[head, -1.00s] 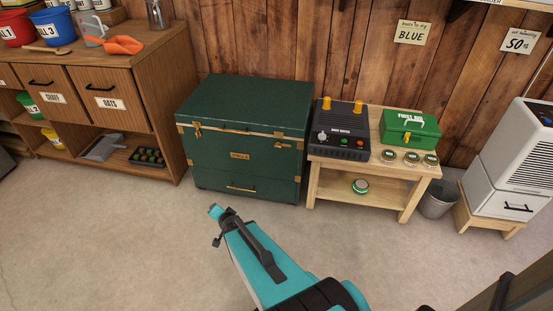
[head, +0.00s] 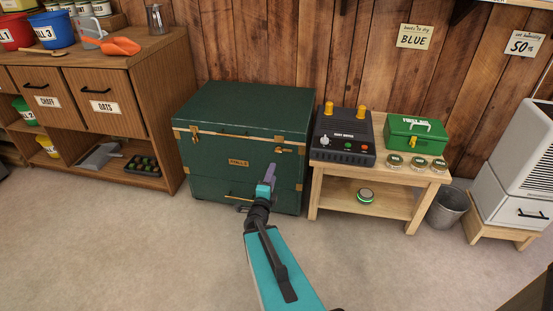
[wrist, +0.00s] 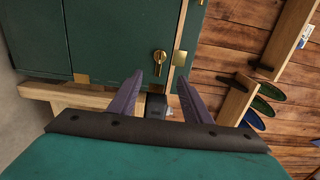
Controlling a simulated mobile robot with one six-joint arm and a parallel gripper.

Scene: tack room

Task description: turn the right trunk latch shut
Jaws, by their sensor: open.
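The dark green trunk (head: 215,165) stands closed against the wooden wall. Its right latch (head: 284,150), a brass lever, lies sideways along the lid seam; it also shows in the wrist view as a right latch (wrist: 160,62) just beyond my fingertips. The left latch (head: 194,133) points downward on the front. My gripper (head: 271,170) is in front of the trunk's lower right front, below and left of the right latch in the head view. In the wrist view my gripper (wrist: 160,85) has its two purple fingers apart, with nothing between them.
A wooden bench (head: 365,190) stands close right of the trunk, carrying a black boot dryer (head: 343,135), a green first aid box (head: 414,136) and small tins. A wooden cabinet (head: 145,125) is at left. The floor in front is clear.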

